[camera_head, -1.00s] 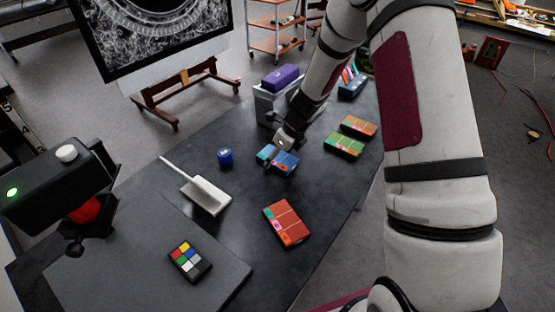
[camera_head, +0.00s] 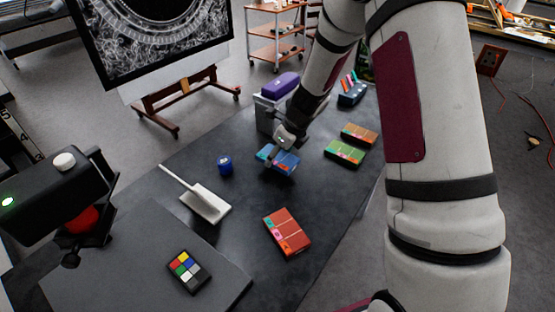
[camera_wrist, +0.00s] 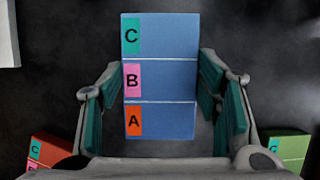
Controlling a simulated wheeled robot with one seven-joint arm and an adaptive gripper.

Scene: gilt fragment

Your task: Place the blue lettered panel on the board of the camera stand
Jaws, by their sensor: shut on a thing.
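The blue lettered panel (camera_head: 284,162) is at the far part of the dark table. In the wrist view the blue panel (camera_wrist: 165,85) shows three rows, with C on teal, B on pink and A on orange. My gripper (camera_head: 279,153) is over it from above, its teal-padded fingers at the panel's left and right sides, shut on it. I cannot tell whether the panel touches the table. The camera stand's grey board (camera_head: 120,275) is at the lower left, below the black camera (camera_head: 50,190) with a green light.
A colour-chip card (camera_head: 187,270) lies on the board. A white scraper-like tool (camera_head: 206,205) and a blue jar (camera_head: 225,164) stand between panel and board. Red (camera_head: 288,231), green (camera_head: 345,152) and orange (camera_head: 359,134) panels lie nearby. A purple case (camera_head: 280,85) sits on a light box behind.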

